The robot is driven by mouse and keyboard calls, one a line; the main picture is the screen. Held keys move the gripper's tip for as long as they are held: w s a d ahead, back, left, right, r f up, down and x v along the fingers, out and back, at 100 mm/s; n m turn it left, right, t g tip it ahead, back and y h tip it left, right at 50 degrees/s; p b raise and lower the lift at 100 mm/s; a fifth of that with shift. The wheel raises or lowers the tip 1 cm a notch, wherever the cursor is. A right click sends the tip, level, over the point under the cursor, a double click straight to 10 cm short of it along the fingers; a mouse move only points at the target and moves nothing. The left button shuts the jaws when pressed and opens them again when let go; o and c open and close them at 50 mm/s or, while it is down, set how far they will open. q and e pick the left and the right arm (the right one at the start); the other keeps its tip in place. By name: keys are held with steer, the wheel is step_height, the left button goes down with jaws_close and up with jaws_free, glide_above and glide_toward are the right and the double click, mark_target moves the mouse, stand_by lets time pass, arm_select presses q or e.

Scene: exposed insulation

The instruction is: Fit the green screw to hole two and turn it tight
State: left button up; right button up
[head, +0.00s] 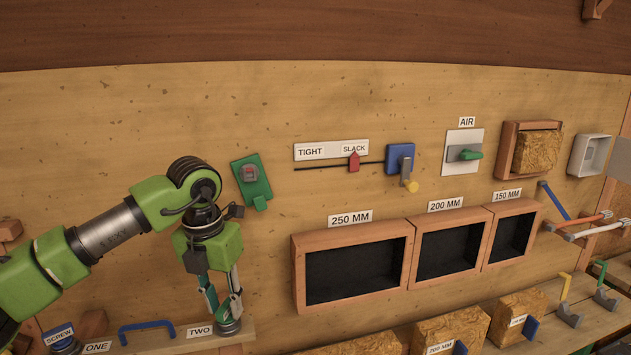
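My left gripper (224,309) points down at the ledge, its fingertips close together just above a round grey metal piece (229,326). This piece sits at the ledge's right end, beside the label TWO (200,331). A small green part (228,304) shows at the fingertips; I cannot tell whether it is the green screw or part of a finger. The grey piece hides any hole there. I cannot tell whether the fingers grip anything. My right gripper is not in view.
A blue handle (147,329) and the labels ONE (97,346) and SCREW (59,336) are to the left. Framed dark openings (407,238) lie to the right, with insulation blocks (450,329) below.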

arm_select(q)
jaws_close()
steer(key=shift+s+f, duration=0.15)
steer(key=shift+f, duration=0.1)
stand_by(0.6)
